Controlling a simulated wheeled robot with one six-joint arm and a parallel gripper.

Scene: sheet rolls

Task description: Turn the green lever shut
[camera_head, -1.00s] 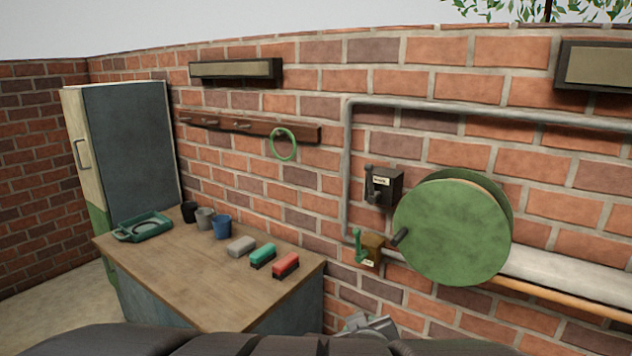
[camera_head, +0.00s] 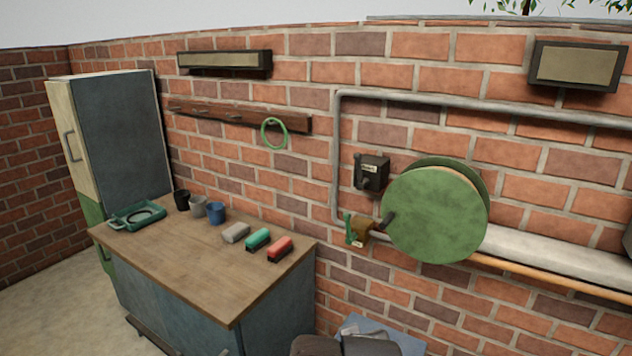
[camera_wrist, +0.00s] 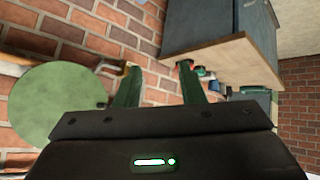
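The green lever (camera_head: 348,228) stands roughly upright on a small brass-coloured valve body (camera_head: 358,234) with a pale label. The valve sits on the pipe low on the brick wall, just left of the big green reel. My gripper (camera_wrist: 159,68) shows in the wrist view with its two green fingers spread apart and nothing between them. The brass valve body (camera_wrist: 127,66) is in that view beyond the left finger, which overlaps it, so I cannot make out the lever there. In the head view the fingers are not visible.
The green reel (camera_head: 434,212) with its dark crank sticks out right of the valve. A dark switch box (camera_head: 371,172) is above it. A workbench (camera_head: 190,258) with cups, a green tray (camera_head: 137,216) and several small blocks stands to the left.

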